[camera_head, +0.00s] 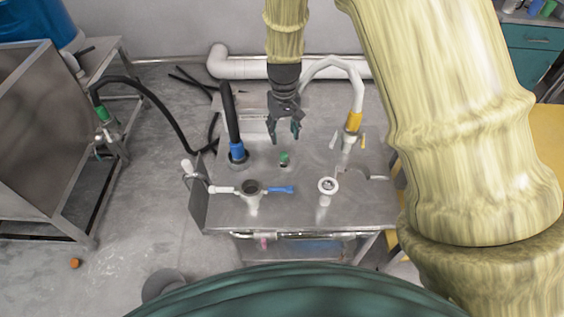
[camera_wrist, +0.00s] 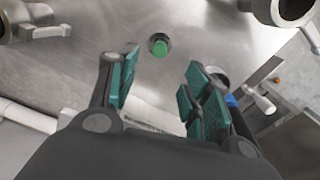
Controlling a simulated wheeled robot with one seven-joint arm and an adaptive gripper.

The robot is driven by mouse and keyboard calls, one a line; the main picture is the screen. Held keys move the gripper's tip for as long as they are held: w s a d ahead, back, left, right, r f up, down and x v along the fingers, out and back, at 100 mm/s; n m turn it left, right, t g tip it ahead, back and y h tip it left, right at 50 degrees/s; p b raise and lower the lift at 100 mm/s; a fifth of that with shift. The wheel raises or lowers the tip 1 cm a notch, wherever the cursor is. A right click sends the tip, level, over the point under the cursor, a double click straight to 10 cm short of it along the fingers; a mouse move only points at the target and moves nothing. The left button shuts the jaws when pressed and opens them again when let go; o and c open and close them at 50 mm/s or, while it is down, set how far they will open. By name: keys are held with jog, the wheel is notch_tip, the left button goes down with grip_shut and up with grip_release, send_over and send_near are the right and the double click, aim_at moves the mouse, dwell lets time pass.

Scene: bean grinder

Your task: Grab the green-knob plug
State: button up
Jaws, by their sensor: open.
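The green-knob plug (camera_head: 284,158) is small and sits on the steel tabletop (camera_head: 300,205), between the blue-collared hose and the white hose. In the wrist view the green knob (camera_wrist: 159,47) shows from above with a dark ring around it, beyond the fingertips and between their lines. My gripper (camera_head: 284,136) is open and empty, above and a little behind the plug in the head view. Its two green-padded fingers also show in the wrist view (camera_wrist: 160,70). No contact with the plug shows.
A black hose with a blue collar (camera_head: 237,151) stands left of the plug. A white hose with a yellow collar (camera_head: 353,122) stands to the right. A blue-handled valve fitting (camera_head: 253,194) and a white-topped fitting (camera_head: 328,186) stand in front. The tabletop right around the plug is clear.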

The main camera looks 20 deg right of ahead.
aim_at(284, 154)
jog(key=shift+f, duration=5.65)
grip_shut()
